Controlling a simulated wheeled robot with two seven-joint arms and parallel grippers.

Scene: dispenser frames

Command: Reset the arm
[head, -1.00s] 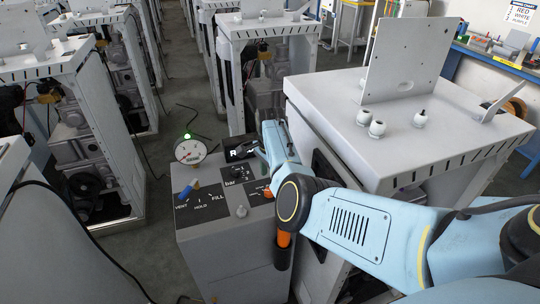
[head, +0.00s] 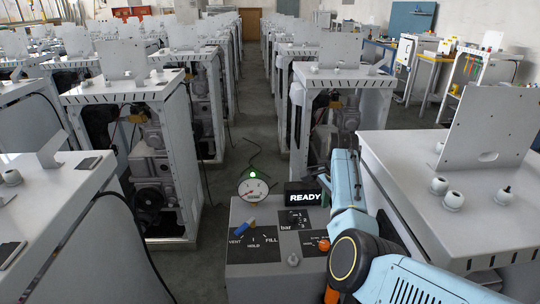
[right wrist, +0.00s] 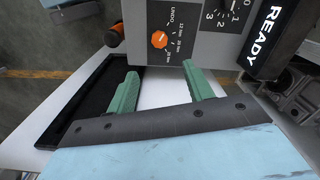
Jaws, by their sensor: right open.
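My right arm comes in from the lower right in the head view, beside the grey control box (head: 265,275). Its gripper (head: 325,184) is small there and its jaws are hard to make out. In the right wrist view the gripper (right wrist: 160,82) has its two green fingers apart with nothing between them. The box's panel with an orange knob (right wrist: 159,40) lies beyond the fingertips. A display reading READY (head: 306,196) stands on the box, beside a round gauge (head: 253,190) with a lit green lamp (head: 253,174). My left gripper is not in view.
A grey cabinet (head: 470,217) with a plate and round fittings stands close on the right. A blue-handled lever (head: 243,228) sits on the panel.

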